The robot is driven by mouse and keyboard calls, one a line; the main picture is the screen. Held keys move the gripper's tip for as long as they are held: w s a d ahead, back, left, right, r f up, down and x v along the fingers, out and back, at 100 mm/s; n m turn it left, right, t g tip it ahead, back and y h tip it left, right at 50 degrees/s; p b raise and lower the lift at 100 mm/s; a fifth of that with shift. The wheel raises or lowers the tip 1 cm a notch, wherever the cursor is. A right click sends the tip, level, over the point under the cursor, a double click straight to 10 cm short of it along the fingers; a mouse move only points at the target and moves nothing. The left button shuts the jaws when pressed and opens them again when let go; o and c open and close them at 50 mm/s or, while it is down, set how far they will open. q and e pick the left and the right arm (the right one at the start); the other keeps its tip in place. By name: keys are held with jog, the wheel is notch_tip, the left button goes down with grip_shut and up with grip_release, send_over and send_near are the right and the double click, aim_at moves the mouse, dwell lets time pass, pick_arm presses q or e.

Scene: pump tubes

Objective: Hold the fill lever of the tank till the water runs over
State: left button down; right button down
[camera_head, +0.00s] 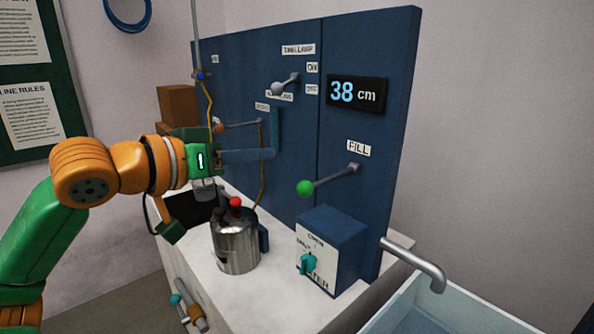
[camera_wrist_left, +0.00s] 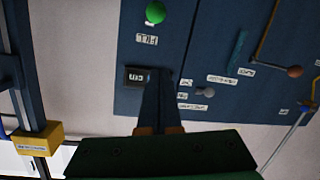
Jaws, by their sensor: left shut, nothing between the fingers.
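The fill lever (camera_head: 330,178) is a grey rod with a green ball knob on the blue panel, under a FILL label. Its green knob (camera_wrist_left: 155,13) also shows at the top of the left wrist view. My left gripper (camera_head: 272,153) is shut and empty, left of and a little higher than the knob in the head view, apart from it. Its closed fingers (camera_wrist_left: 160,88) point toward the panel in the wrist view. The level display (camera_head: 357,93) reads 38 cm. A bent grey spout (camera_head: 428,267) hangs over a pale basin (camera_head: 452,315); no water shows coming from it.
A steel pot with a red knob (camera_head: 235,243) stands on the white counter below my left arm. A blue box with a teal dial (camera_head: 333,245) stands below the fill lever. Other levers (camera_head: 285,84) are on the panel to the left.

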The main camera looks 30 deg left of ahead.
pick_arm(q)
jog(key=p, duration=0.7)
send_near(330, 178)
jog(key=w+a+r, duration=0.2)
jog(key=w+r, duration=0.2)
jog(key=r, duration=0.1)
jog(key=f, duration=0.1)
jog(key=f+b, duration=0.2)
jog(key=shift+s+d+f, duration=0.2)
jog(key=shift+d+f, duration=0.15)
jog(key=shift+s+f, duration=0.1)
jog(key=shift+s, duration=0.25)
